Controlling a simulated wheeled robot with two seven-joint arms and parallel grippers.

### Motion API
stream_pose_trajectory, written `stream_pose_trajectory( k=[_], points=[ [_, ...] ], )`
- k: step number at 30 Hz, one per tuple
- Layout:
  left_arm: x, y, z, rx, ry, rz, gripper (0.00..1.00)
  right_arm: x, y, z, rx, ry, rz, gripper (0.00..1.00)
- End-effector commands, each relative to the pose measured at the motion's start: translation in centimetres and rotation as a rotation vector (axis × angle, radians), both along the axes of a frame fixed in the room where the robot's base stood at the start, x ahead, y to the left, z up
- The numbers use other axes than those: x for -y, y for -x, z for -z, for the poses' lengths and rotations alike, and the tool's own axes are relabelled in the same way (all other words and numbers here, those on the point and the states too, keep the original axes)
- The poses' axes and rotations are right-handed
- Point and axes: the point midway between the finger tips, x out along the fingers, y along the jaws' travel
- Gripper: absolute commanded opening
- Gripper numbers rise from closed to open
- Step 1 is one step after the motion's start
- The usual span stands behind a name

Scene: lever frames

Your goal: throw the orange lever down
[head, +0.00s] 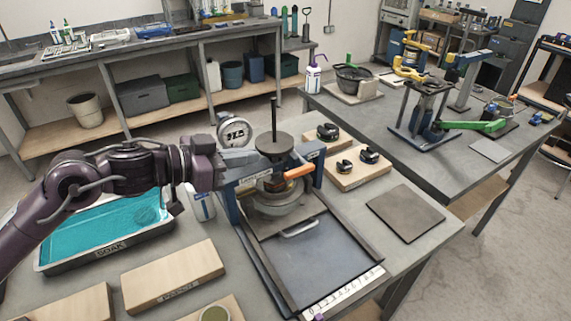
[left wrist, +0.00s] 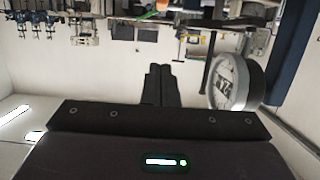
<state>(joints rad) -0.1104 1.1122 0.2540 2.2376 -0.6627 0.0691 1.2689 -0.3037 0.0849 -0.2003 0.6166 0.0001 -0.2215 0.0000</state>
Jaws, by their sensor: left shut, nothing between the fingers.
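The orange lever (head: 299,172) is a short handle on a blue-grey frame (head: 234,203). It sticks out to the right, close to level with a slight upward tilt. The frame stands over a round metal pot-like part (head: 275,204), under a dark disc with an upright black rod (head: 273,118). My left gripper (head: 250,157) is shut and empty, left of the lever and by the frame's upper left side. A gap shows between its fingertips and the orange handle. Its shut fingers also show in the left wrist view (left wrist: 160,86). My right gripper is not seen.
A round dial (head: 235,133) stands just behind my left gripper; it also shows in the left wrist view (left wrist: 234,82). A teal soak tray (head: 105,254) lies left. Wooden blocks with black parts (head: 357,172) sit right. A flat dark plate (head: 405,212) lies front right.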

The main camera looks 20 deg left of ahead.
Motion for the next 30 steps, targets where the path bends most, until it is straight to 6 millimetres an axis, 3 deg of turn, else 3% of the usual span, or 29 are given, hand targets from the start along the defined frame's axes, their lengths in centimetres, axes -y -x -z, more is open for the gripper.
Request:
stream_pose_trajectory(
  k=[5,21,24,30],
  points=[
    [1.2,-1.2,0.0,0.003,-0.002,0.001,0.0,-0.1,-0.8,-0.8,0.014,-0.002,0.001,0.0],
    [6.6,-6.5,2.1,0.0,0.0,0.002,0.0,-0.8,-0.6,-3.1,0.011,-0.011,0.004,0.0],
    [6.3,-6.3,4.0,-0.005,-0.003,0.001,0.0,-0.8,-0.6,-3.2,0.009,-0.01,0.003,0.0],
    [6.3,-6.3,5.8,-0.001,-0.003,0.0,0.0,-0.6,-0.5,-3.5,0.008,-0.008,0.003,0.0]
  ],
)
